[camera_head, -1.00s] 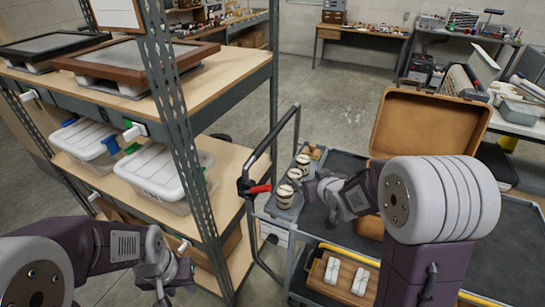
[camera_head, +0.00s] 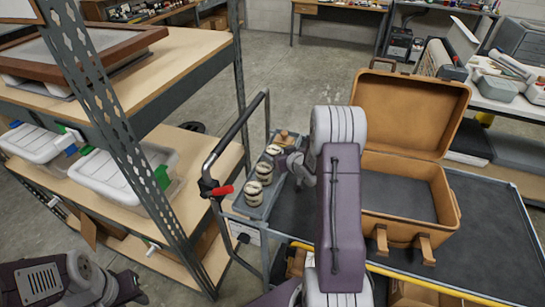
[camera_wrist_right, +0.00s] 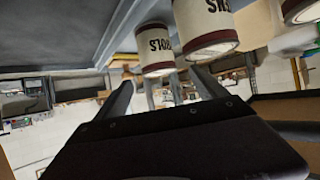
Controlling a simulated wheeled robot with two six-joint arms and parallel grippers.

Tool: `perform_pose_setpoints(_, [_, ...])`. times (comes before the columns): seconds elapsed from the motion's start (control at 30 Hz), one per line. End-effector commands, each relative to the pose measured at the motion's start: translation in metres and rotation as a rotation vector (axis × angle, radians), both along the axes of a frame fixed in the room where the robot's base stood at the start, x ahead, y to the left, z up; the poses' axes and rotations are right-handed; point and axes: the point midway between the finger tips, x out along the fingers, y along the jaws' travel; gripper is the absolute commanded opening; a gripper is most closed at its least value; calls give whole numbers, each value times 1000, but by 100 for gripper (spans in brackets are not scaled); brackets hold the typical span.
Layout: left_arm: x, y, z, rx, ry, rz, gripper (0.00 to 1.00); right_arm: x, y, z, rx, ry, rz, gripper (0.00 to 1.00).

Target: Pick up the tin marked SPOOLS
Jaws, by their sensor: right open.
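Three pale tins with dark bands stand on a grey tray (camera_head: 256,211) at the cart's left end: a near tin (camera_head: 253,192), a middle tin (camera_head: 264,172) and a far tin (camera_head: 274,151). In the right wrist view, one tin (camera_wrist_right: 158,48) has lettering resembling SPOOLS, too blurred to be sure; another tin (camera_wrist_right: 205,25) has partly cut-off letters. My right gripper (camera_head: 284,163) is beside the tins, on their right. Its open fingers, also in the wrist view (camera_wrist_right: 163,88), point toward the tins, with nothing held. My left gripper (camera_head: 130,290) is low at the left; its jaw state is unclear.
An open tan case (camera_head: 400,190) stands on the dark cart top (camera_head: 490,240), right of my right arm. A shelf rack (camera_head: 190,75) with lidded white boxes fills the left.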

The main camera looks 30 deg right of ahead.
Motion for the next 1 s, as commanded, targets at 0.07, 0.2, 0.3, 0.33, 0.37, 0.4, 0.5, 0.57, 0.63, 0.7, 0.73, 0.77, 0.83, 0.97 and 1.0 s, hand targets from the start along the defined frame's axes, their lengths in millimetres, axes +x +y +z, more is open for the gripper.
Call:
perform_pose_setpoints(0.07, [0, 0, 1, 0, 0, 0, 36, 8, 0, -4, 0, 0, 2, 81])
perform_pose_setpoints(0.2, [0, 0, 2, 0, 0, 0, 36, 12, 0, -6, 0, 1, 1, 81])
perform_pose_setpoints(0.3, [0, 0, 5, 0, 0, 0, 36, 24, -2, -12, 0, 0, 2, 81])
perform_pose_setpoints(0.33, [0, 0, 6, 0, 0, 0, 36, 30, -3, -14, -1, 0, 2, 81])
perform_pose_setpoints(0.37, [0, 0, 7, 0, 0, 0, 36, 35, -4, -17, 0, 0, 1, 81])
perform_pose_setpoints(0.4, [0, 0, 8, 0, 0, 0, 36, 41, -5, -21, 0, 1, 2, 81])
perform_pose_setpoints(0.5, [0, 0, 8, 0, 0, 0, 36, 53, -6, -27, 0, 0, 1, 81])
perform_pose_setpoints(0.57, [0, 0, 8, 0, 0, 0, 36, 56, -6, -29, -1, 0, 0, 81])
perform_pose_setpoints(0.63, [0, 0, 8, 0, 0, 0, 36, 57, -6, -30, 0, 0, 0, 81])
perform_pose_setpoints(0.7, [0, 0, 8, 0, 0, 0, 36, 57, -6, -30, 0, 0, 0, 81])
perform_pose_setpoints(0.73, [0, 0, 8, 0, 0, 0, 36, 57, -6, -30, 0, 0, 0, 81])
perform_pose_setpoints(0.77, [0, 0, 8, 0, 0, 0, 36, 57, -6, -30, 0, 0, 0, 81])
perform_pose_setpoints(0.83, [0, 0, 8, 0, 0, 0, 36, 57, -6, -30, -1, 0, 0, 62])
perform_pose_setpoints(0.97, [0, 0, 8, 0, 0, 0, 36, 56, -6, -30, -1, 0, 0, 25])
perform_pose_setpoints(1.0, [0, 0, 8, 0, 0, 0, 36, 56, -6, -30, -1, 0, 0, 14])
